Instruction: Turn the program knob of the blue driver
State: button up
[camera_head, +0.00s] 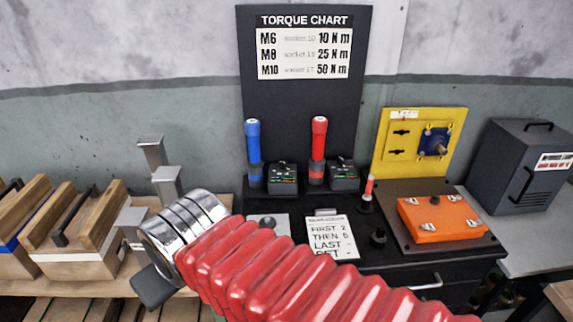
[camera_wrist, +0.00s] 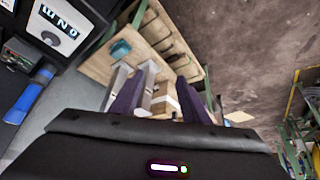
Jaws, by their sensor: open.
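The blue driver (camera_head: 254,140) stands upright at the left of the black back panel in the head view. Part of it also shows large at the left edge of the wrist view (camera_wrist: 30,97). A black control box (camera_head: 282,180) with small lights stands beside it, its knob too small to make out. A round dark knob (camera_head: 268,221) sits on a grey plate in front of the driver. My gripper (camera_wrist: 160,85) is open and empty in the wrist view, its two dark fingers apart. It points away from the driver, toward the wooden shelf. My arm hides its fingers in the head view.
A red driver (camera_head: 318,140) with its own box (camera_head: 343,176) stands right of the blue one. Grey posts (camera_head: 165,185) and wooden crates (camera_head: 75,215) stand left.

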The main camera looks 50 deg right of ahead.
jog(key=w+d+r+m+t+h, duration=0.15)
jog(key=w+d, duration=0.35)
jog(key=d, duration=0.6)
jog(key=w+d+m+t+h, duration=0.1)
jog(key=w+d+h, duration=0.3)
jog(key=d, duration=0.6)
jog(key=w+d+r+m+t+h, duration=0.1)
jog(key=w+d+m, duration=0.1)
jog(key=w+d, duration=0.65)
jog(key=s+d+f, duration=0.2)
jog(key=s+d, duration=0.1)
jog(key=d, duration=0.8)
jog(key=t+y, duration=0.2)
jog(key=t, duration=0.1)
send_near(284, 163)
jog(key=v, duration=0.6)
jog(key=shift+a, duration=0.15)
jog(key=shift+w, duration=0.15)
jog(key=x, duration=1.3)
jog(key=shift+w+d+f, duration=0.15)
jog(key=shift+w+d, duration=0.05)
jog(key=shift+w, duration=0.05)
